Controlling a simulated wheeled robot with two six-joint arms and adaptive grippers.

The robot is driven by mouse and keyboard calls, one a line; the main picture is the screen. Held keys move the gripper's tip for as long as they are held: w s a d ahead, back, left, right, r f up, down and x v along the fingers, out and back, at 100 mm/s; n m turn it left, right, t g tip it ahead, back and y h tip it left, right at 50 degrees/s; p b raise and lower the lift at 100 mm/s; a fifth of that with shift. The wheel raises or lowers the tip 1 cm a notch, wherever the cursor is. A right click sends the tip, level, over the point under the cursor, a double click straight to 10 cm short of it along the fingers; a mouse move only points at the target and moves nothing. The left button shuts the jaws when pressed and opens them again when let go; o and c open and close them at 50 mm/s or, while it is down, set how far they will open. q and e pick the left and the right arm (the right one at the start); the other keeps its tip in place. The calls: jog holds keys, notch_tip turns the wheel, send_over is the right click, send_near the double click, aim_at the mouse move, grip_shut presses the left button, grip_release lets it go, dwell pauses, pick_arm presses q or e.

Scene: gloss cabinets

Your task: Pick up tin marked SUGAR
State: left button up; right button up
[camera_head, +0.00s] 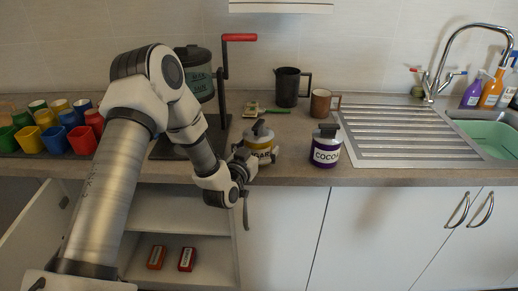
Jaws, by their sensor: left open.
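The sugar tin (262,142) stands upright on the counter, left of centre. It has a yellow and white body, a dark lid, and a label of which the end of the word shows. My left arm comes in from the left, and my left gripper (246,187) is at the counter's front edge, just left of and in front of the tin. It is open and empty, and it hides the tin's lower left part. I cannot tell whether it touches the tin. My right gripper is not in view.
A purple COCOA tin (325,148) stands to the right. A brown mug (321,103) and a black jug (289,87) stand behind. A dark press with a red handle (239,38) is behind my arm. Coloured cups (81,139) are at left. A lower cabinet is open below.

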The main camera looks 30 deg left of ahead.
pick_arm(q)
jog(key=shift+s+r, duration=0.2)
jog(key=shift+s, duration=0.05)
jog(key=c, duration=1.3)
jog(key=shift+w, duration=0.1)
